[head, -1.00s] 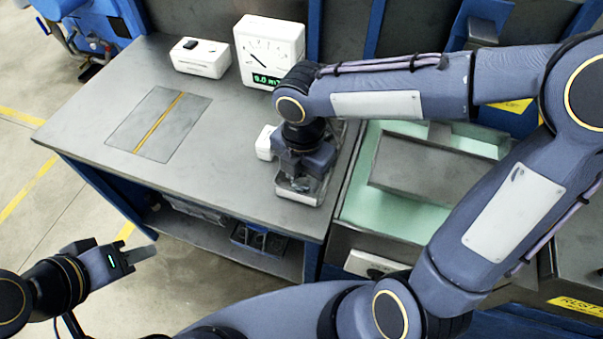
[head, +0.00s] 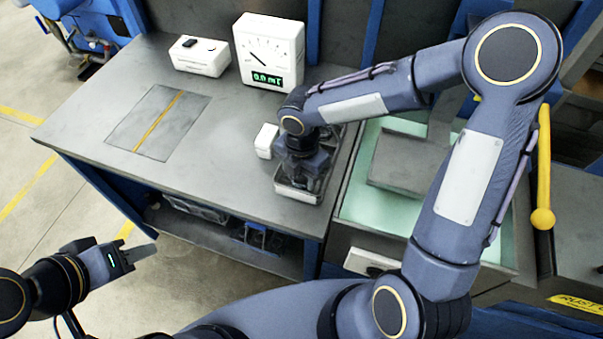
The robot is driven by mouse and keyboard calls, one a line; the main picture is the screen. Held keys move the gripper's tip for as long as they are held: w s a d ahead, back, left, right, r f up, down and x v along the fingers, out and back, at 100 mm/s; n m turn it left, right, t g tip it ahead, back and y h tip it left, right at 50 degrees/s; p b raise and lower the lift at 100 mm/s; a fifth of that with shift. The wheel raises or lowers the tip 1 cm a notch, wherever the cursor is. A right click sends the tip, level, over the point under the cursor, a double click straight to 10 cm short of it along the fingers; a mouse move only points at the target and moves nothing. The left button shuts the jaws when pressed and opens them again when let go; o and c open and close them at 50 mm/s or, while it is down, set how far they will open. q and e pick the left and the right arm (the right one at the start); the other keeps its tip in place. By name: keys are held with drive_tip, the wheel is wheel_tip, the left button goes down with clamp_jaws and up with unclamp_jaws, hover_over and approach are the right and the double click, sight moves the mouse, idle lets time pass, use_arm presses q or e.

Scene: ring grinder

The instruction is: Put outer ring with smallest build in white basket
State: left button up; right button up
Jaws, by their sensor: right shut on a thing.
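My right gripper (head: 300,182) points down over a shallow metal tray (head: 290,194) near the front right of the grey bench. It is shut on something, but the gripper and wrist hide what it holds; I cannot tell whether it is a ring. My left gripper (head: 138,254) hangs over the floor in front of the bench, away from everything, seen from the side so its opening is unclear. No outer ring can be made out. I cannot identify a white basket for certain; a small white box (head: 265,141) stands just left of my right wrist.
A white gauge (head: 269,51) with a dial and green digits stands at the bench's back. A white box (head: 200,57) with a black top piece is left of it. A flat plate with a yellow stripe (head: 158,123) lies left. A green-lined basin (head: 381,205) adjoins the bench's right.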

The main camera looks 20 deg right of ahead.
drive_tip(key=shift+f, duration=0.1)
drive_tip(key=o, duration=1.1)
wheel_tip(320, 180, up, 12)
drive_tip(key=s+d+r+m+t+y, duration=0.1)
drive_tip(key=s+d+m, duration=0.3)
drive_tip(key=s+m, duration=0.4)
drive_tip(key=s+d+r+m+t+y, duration=0.1)
drive_tip(key=s+d+m+t, duration=0.3)
drive_tip(key=m, duration=1.5)
drive_tip(key=s+d+y, duration=0.1)
drive_tip(key=s, duration=0.3)
drive_tip(key=shift+m+t+y+p, duration=0.3)
drive_tip(key=shift+y+p, duration=0.1)
drive_tip(key=shift+s+d+r, duration=0.1)
